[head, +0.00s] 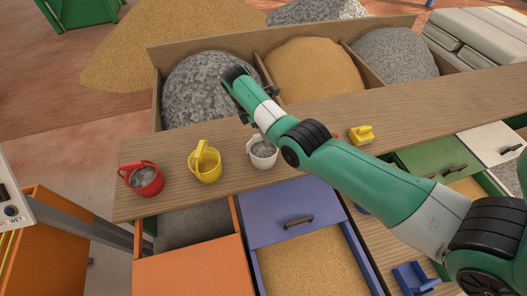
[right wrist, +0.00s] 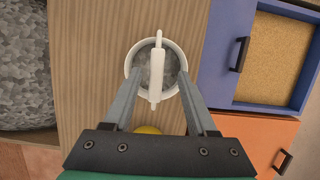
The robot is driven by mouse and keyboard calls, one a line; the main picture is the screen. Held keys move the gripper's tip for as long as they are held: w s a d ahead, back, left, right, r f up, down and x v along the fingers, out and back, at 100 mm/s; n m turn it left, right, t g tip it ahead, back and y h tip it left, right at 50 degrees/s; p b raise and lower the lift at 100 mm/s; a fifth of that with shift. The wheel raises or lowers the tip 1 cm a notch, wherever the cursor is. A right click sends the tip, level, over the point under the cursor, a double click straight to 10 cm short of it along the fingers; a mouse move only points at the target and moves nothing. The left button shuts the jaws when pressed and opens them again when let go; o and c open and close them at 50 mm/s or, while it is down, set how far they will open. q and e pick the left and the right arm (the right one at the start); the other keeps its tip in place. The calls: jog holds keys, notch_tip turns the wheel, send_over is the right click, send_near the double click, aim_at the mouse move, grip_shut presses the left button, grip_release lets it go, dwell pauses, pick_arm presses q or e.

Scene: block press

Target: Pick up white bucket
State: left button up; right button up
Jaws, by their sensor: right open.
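The white bucket (head: 262,155) stands upright on the wooden counter, partly hidden by my right arm in the head view. It holds grey gravel. In the right wrist view the bucket (right wrist: 130,62) is seen from above, its white handle (right wrist: 157,72) raised across the middle. My right gripper (right wrist: 159,78) is open and empty above it, with one finger on each side of the handle. The height gap to the bucket is hard to judge. My left gripper is not in view.
A yellow bucket (head: 206,166) and a red bucket (head: 145,181) stand left of it on the counter (head: 300,119). A yellow scoop-like piece (head: 361,134) lies to the right. Bins of gravel (head: 200,88) and sand (head: 312,68) are behind; drawers (head: 286,208) are in front.

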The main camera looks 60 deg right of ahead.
jog(key=b+x, duration=0.1)
jog(key=x, duration=0.5)
jog(key=shift+w+b, duration=0.2)
jog(key=shift+b, duration=0.2)
grip_shut()
jog(key=shift+w, duration=0.1)
dwell(0.9)
